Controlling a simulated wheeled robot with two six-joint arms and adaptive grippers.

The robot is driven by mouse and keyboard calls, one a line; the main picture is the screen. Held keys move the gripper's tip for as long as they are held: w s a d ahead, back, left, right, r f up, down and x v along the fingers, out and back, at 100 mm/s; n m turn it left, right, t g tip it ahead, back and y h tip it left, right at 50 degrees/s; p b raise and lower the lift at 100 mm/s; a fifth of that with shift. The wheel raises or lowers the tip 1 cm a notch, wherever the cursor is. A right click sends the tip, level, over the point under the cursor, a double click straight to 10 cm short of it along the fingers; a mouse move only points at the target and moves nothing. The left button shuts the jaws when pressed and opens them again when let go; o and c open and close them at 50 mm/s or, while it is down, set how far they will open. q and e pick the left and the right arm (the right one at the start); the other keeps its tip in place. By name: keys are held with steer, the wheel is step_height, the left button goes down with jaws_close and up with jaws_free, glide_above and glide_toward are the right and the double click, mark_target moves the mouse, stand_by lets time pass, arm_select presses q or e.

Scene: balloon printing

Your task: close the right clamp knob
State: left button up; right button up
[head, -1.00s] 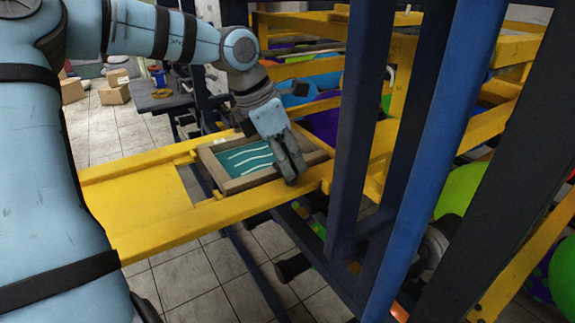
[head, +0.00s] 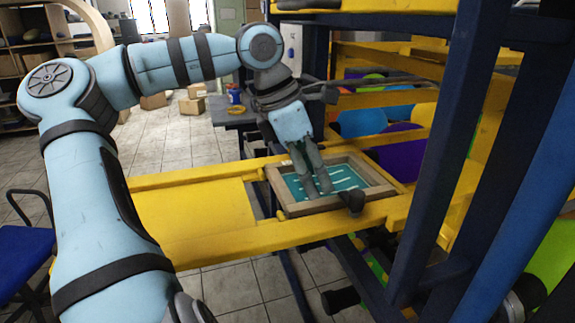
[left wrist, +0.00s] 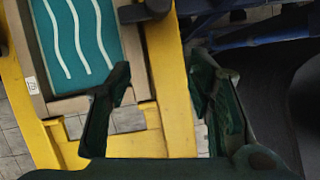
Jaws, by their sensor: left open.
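A wooden-framed screen (head: 373,169) with a teal surface and white wavy lines sits in the yellow rack. A black knob (head: 352,200) is at the frame's front edge, toward its right; I take it as the right clamp knob. A dark rounded knob (left wrist: 157,7) shows at the top of the left wrist view, beside the frame. My left gripper (head: 319,192) points down in front of the teal surface, left of the knob and apart from it in the picture. It is open and empty; the left wrist view shows its spread fingers (left wrist: 158,75) with the yellow rail behind. My right gripper is out of view.
A yellow rail (head: 235,238) runs along the front, with a flat yellow panel (head: 195,215) left of the screen. A dark blue post (head: 437,165) stands close on the right. Colourful balloons (head: 400,150) are behind the screen. A blue chair (head: 22,250) is at lower left.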

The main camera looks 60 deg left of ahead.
arm_select(q)
steer(key=s+a, duration=0.1)
steer(key=s, duration=0.2)
steer(key=s+a, duration=0.1)
steer(key=shift+s+a, duration=0.2)
steer(key=shift+a, duration=0.1)
steer(key=shift+s+a, duration=0.1)
steer(key=shift+s, duration=0.1)
steer(key=shift+w, duration=0.1)
